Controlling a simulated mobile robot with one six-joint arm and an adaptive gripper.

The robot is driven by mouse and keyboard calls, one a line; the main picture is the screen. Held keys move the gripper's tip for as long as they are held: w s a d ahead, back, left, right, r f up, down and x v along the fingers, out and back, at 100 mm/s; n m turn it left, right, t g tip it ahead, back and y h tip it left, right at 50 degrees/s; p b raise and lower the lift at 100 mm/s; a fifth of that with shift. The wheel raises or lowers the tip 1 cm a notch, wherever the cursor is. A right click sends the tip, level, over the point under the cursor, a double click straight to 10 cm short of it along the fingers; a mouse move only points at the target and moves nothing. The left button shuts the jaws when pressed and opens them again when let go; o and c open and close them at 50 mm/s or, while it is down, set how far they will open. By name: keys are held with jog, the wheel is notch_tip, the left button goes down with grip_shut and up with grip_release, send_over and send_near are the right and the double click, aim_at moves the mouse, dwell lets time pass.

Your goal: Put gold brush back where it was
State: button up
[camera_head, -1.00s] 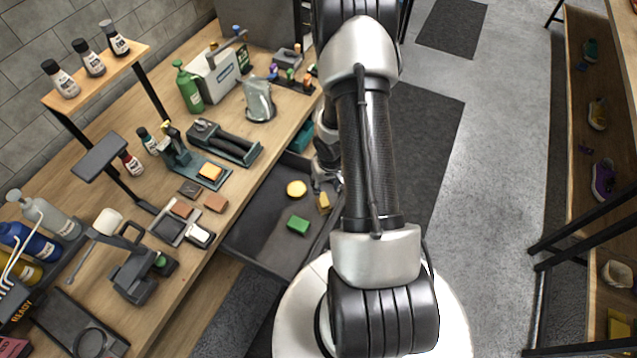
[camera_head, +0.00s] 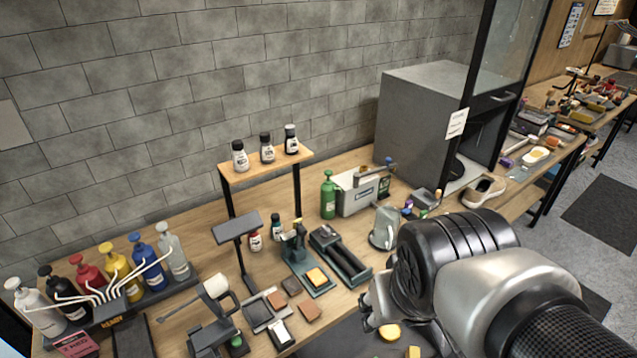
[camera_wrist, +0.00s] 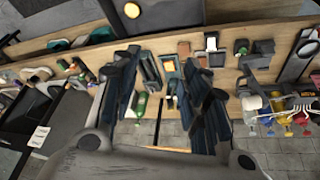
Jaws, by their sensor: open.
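I cannot single out the gold brush with certainty. A yellow round piece (camera_head: 389,332) and a yellow block (camera_head: 413,351) lie in the dark open drawer (camera_head: 350,342) below the bench front. The round piece also shows at the top of the wrist view (camera_wrist: 131,10). An orange-yellow block (camera_head: 317,276) sits on a dark green stand on the bench; it also shows in the wrist view (camera_wrist: 169,66). My gripper (camera_wrist: 160,60) is open, its dark fingers apart, with nothing seen held between them. In the head view the arm hides much of it.
Brown blocks (camera_head: 309,312), a green bottle (camera_head: 328,195), a grey pitcher (camera_head: 384,228) and a raised bottle shelf (camera_head: 266,165) crowd the bench. Coloured pump bottles (camera_head: 143,262) stand at the left. A grey cabinet (camera_head: 425,125) stands at the back right.

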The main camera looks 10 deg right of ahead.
jog(key=shift+n+y, duration=0.5)
jog(key=s+a, duration=0.1)
jog(key=s, duration=0.1)
jog(key=s+a+r, duration=0.1)
jog(key=s+a, duration=0.1)
jog(key=shift+r, duration=0.1)
jog(key=shift+w, duration=0.1)
